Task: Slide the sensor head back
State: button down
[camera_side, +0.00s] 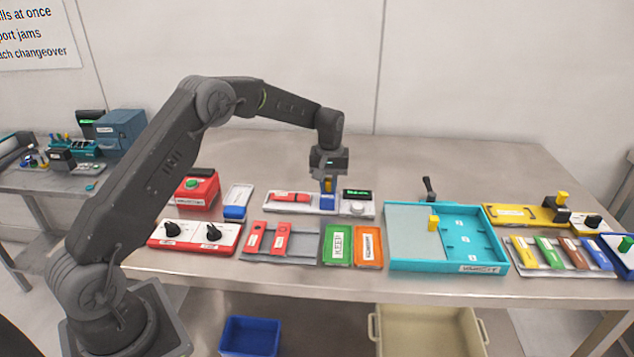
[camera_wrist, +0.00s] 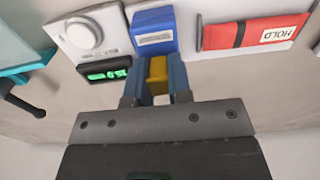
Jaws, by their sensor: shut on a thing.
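The sensor head is a blue block (camera_side: 327,202) with a pale label, on a white plate (camera_side: 270,206) in the middle of the bench. It also shows at the top of the wrist view (camera_wrist: 153,30). A yellow tab (camera_wrist: 158,72) stands up from it. My gripper (camera_side: 328,183) is above the block, and its two blue-grey fingers are closed around the yellow tab. In the wrist view my gripper (camera_wrist: 158,80) has the tab between its fingers. A red piece marked HOLD (camera_wrist: 256,32) lies on the plate beside the block.
A white dial unit (camera_wrist: 88,35) with a green-lit display (camera_wrist: 108,71) adjoins the block. A teal tray (camera_side: 450,265) is to the right. Red, green and orange cards (camera_side: 338,245) lie in front. A red button box (camera_side: 195,188) is at left. Bare bench lies behind the plate.

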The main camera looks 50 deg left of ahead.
aim_at(330, 181)
jog(key=shift+w+d+r, duration=0.1)
jog(key=shift+w+d, duration=0.1)
jog(key=c, duration=1.3)
grip_release()
jog(key=shift+c, duration=0.2)
jog(key=o, duration=0.3)
notch_tip(330, 181, up, 14)
jog(key=shift+s, duration=0.1)
